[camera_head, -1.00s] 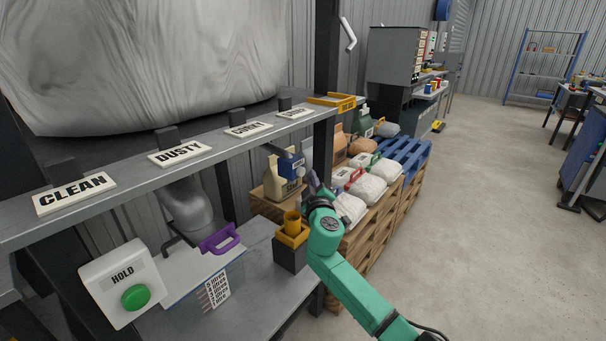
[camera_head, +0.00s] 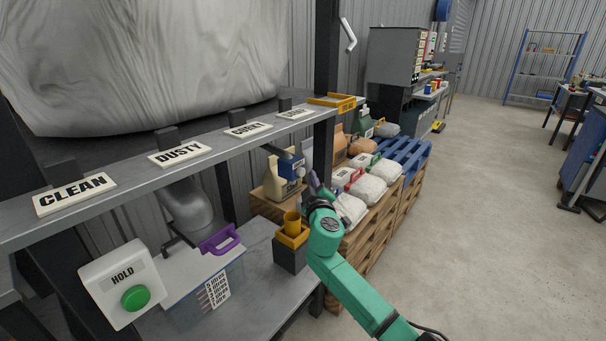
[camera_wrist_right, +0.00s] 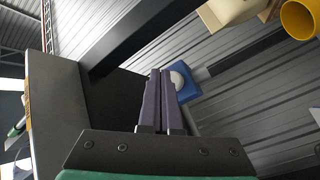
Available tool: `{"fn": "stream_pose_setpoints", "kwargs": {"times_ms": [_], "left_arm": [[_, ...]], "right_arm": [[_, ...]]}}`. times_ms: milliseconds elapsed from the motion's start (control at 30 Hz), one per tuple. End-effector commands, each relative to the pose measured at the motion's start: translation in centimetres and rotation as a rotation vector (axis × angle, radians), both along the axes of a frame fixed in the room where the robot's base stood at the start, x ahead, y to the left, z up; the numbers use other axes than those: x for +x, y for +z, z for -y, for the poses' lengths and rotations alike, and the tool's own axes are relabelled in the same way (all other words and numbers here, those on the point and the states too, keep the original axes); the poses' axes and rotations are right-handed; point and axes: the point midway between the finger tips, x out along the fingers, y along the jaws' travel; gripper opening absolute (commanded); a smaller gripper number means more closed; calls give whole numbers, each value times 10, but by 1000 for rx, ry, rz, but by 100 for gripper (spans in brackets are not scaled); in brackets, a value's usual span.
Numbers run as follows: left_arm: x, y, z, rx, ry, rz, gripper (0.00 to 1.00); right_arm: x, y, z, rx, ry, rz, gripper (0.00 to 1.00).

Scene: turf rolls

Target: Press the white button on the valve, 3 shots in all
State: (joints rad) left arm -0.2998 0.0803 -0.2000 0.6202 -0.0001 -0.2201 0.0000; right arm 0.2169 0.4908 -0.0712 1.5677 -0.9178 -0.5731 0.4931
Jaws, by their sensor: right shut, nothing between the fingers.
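The valve is a blue box (camera_head: 291,165) on a grey pipe under the shelf. Its round white button (camera_head: 300,172) faces right, toward my right gripper. My right gripper (camera_head: 313,181) is shut and empty, its purple fingers just right of the button. In the right wrist view the closed fingertips (camera_wrist_right: 160,73) lie beside the white button (camera_wrist_right: 177,80) and partly cover the blue box (camera_wrist_right: 188,84). I cannot tell whether they touch the button. A yellow cup (camera_head: 292,223) stands on a dark stand below the valve. My left gripper is not in view.
A beige jug (camera_head: 272,184) stands behind the valve. A shelf (camera_head: 200,165) with label plates runs above, its dark post (camera_head: 325,60) close to my right gripper. A clear bin (camera_head: 205,290) and a HOLD box with a green button (camera_head: 136,298) are at lower left. Pallets with bags (camera_head: 372,190) stand right.

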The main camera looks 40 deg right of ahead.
Motion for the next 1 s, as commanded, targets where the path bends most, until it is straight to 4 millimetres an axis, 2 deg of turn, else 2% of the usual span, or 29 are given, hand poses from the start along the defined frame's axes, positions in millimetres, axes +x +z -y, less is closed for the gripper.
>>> {"fn": "stream_pose_setpoints", "kwargs": {"times_ms": [600, 1000], "left_arm": [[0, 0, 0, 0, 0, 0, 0], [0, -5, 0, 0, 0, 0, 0]], "right_arm": [[0, 0, 0, 0, 0, 0, 0], [8, 0, -3, -1, 0, 0, 0]]}}
